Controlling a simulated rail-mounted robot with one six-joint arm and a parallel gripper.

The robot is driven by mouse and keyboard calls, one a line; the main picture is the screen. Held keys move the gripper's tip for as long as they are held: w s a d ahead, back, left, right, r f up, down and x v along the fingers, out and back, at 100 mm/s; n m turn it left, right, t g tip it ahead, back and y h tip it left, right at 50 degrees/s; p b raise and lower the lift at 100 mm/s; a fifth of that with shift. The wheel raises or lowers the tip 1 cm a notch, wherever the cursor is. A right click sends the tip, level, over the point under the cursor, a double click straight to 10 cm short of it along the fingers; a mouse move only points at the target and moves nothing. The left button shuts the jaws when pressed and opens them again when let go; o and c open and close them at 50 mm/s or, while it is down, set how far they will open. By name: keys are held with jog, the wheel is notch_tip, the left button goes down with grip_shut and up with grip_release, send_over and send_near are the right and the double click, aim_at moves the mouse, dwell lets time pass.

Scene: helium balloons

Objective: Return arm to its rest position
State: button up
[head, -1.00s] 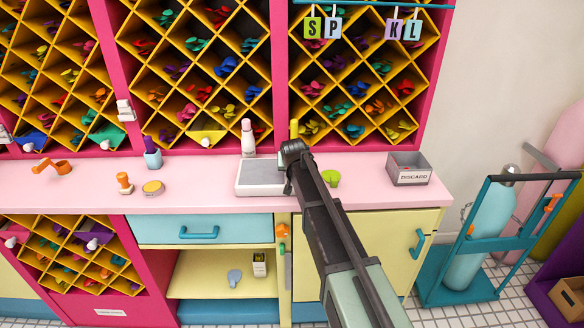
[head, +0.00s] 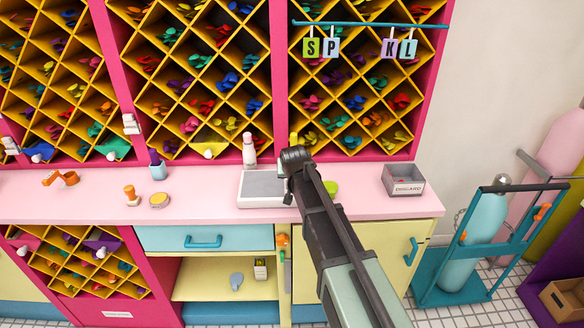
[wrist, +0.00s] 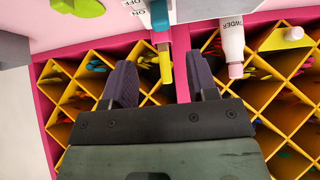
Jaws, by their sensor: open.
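My arm reaches up from the lower right of the head view to the pink counter (head: 90,205). My gripper (wrist: 162,85) shows in the wrist view with its two dark fingers apart and nothing between them. In the head view the arm's end hides the fingers. In the head view the bottle (head: 249,150) stands behind a grey-white scale (head: 262,188), beside the arm's end.
A grey discard bin (head: 403,181) and a green round item (head: 330,188) sit right of the arm. Balloon racks (head: 200,90) rise behind. A gas cylinder cart (head: 480,240) stands right.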

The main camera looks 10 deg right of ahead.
jog(key=shift+f, duration=0.1)
jog(key=s+f+g, duration=0.2)
jog(key=s+g, duration=0.2)
jog(key=s, duration=1.1)
jog(key=s+d+f+n+g+y, duration=0.1)
jog(key=s+g, duration=0.3)
jog(key=s, duration=1.2)
jog(key=shift+s+d+f+n, duration=0.3)
jog(key=shift+f, duration=0.25)
